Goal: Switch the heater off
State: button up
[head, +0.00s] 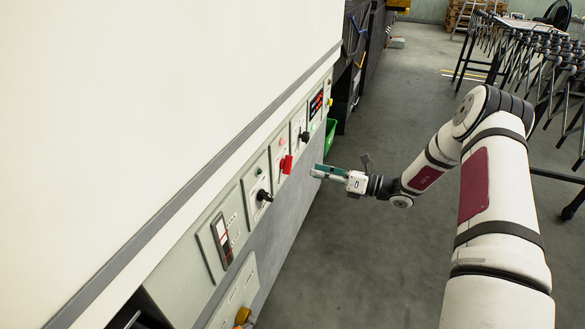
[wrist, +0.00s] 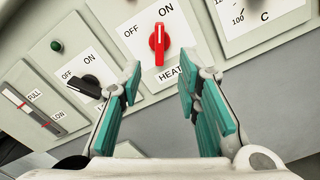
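The heater switch is a red knob (wrist: 159,42) on a white plate marked OFF, ON and a partly hidden "HEAT" label in the wrist view. Its grip stands upright in the picture and lies nearer the ON mark than the OFF mark. In the head view the red knob (head: 286,164) sits midway along the panel. My gripper (wrist: 160,76) is open and empty, its teal-padded fingers spread either side of the knob's line, with the knob just beyond the tips. In the head view my gripper (head: 318,172) is in front of the panel, apart from the knob.
A black knob (wrist: 88,86) with its own OFF/ON plate is left of the heater knob, close to my left finger. A FULL/LOW gauge (head: 222,240) and another black knob (head: 304,137) share the panel. A green bin (head: 331,135) stands beyond; open floor lies right.

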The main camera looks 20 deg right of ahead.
aim_at(291, 166)
jog(key=b+x, duration=0.1)
jog(key=x, duration=0.8)
jog(key=shift+a, duration=0.15)
grip_shut()
